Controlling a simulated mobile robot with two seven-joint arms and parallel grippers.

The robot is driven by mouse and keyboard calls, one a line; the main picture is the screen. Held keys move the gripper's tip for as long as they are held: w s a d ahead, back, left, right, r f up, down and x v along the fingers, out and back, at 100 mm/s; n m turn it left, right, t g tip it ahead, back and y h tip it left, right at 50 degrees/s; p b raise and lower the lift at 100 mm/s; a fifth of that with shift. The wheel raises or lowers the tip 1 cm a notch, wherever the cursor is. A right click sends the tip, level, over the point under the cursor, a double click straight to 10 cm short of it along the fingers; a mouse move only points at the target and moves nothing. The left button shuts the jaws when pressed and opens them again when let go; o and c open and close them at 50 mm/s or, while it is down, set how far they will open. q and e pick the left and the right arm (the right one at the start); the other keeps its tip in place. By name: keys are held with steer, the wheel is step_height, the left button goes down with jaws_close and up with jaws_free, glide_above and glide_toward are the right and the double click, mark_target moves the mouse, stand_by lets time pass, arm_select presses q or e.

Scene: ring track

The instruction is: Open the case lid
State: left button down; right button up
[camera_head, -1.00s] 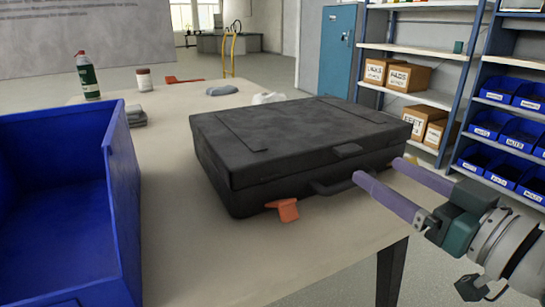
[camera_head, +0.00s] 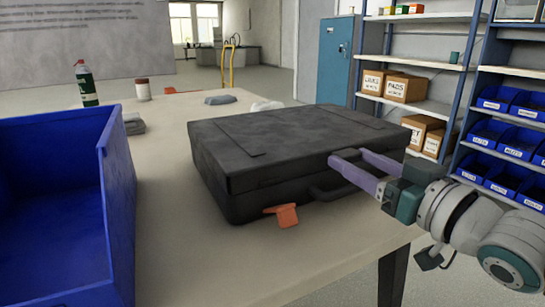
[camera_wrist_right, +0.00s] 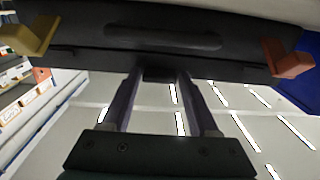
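The black case (camera_head: 290,150) lies flat on the table with its lid (camera_head: 330,125) shut. An orange latch (camera_head: 283,214) hangs at its front; the right wrist view also shows this orange latch (camera_wrist_right: 290,60) and a yellow latch (camera_wrist_right: 30,38). The case handle (camera_head: 325,190) is on the front side. My right gripper (camera_head: 350,158) is at the front edge of the lid. Its fingers are apart, one on each side of the small dark lid tab (camera_wrist_right: 158,74). I cannot tell whether they touch it. My left gripper is not in view.
A blue bin (camera_head: 105,190) stands on the table (camera_head: 190,245) left of the case. A spray can (camera_head: 84,85), a small jar (camera_head: 143,90) and a grey object (camera_head: 222,99) are behind. Shelves with boxes (camera_head: 405,88) stand at the back right.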

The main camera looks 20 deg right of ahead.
jaws_close()
stand_by(0.6)
